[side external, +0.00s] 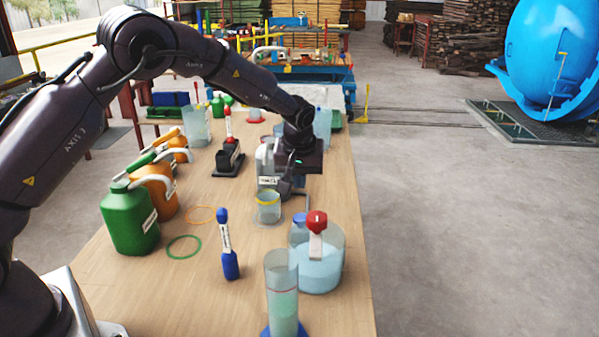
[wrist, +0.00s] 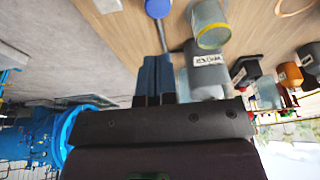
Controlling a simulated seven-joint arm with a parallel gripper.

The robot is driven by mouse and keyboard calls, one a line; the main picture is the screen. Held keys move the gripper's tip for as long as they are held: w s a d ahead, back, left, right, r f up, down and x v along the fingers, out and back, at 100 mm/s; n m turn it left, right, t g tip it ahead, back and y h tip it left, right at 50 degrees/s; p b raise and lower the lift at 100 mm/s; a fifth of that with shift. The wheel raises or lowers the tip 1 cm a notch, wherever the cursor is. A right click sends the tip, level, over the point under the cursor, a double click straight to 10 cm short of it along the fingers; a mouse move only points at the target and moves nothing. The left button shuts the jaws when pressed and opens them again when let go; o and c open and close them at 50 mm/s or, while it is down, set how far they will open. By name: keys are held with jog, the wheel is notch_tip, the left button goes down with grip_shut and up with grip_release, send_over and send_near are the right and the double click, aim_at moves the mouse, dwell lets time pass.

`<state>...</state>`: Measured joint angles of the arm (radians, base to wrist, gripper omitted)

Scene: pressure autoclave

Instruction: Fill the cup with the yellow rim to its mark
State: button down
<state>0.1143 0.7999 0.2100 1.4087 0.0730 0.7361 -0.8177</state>
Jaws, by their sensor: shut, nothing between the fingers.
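The clear cup with the yellow rim (side external: 268,210) stands upright on the table, left of and nearer the camera than my gripper (side external: 286,192). I cannot make out its mark or liquid level. In the wrist view the cup (wrist: 209,18) is at the top, right of my fingers (wrist: 154,62). A wide clear vessel (side external: 325,272) holds pale blue liquid. A tall cylinder (side external: 283,300) with a red line holds pale liquid.
A green jug (side external: 130,222) and orange jugs (side external: 158,193) stand at the left. Green (side external: 184,247) and orange (side external: 201,215) rings lie flat. The table's right edge is close.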

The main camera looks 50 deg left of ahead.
aim_at(300, 219)
jog(key=x, duration=0.8)
jog(key=shift+s+d+f, duration=0.1)
jog(key=shift+s+d, duration=0.1)
jog(key=shift+d, duration=0.05)
jog(key=shift+f, duration=0.55)
notch_tip(300, 219, down, 2)
jog(key=shift+f, duration=0.15)
jog(key=shift+s+f, duration=0.15)
jog(key=shift+f, duration=0.1)
jog(key=shift+d, duration=0.1)
dwell(0.5)
dwell(1.3)
jog(key=r, duration=0.5)
jog(key=shift+w, duration=0.35)
jog(key=v, duration=1)
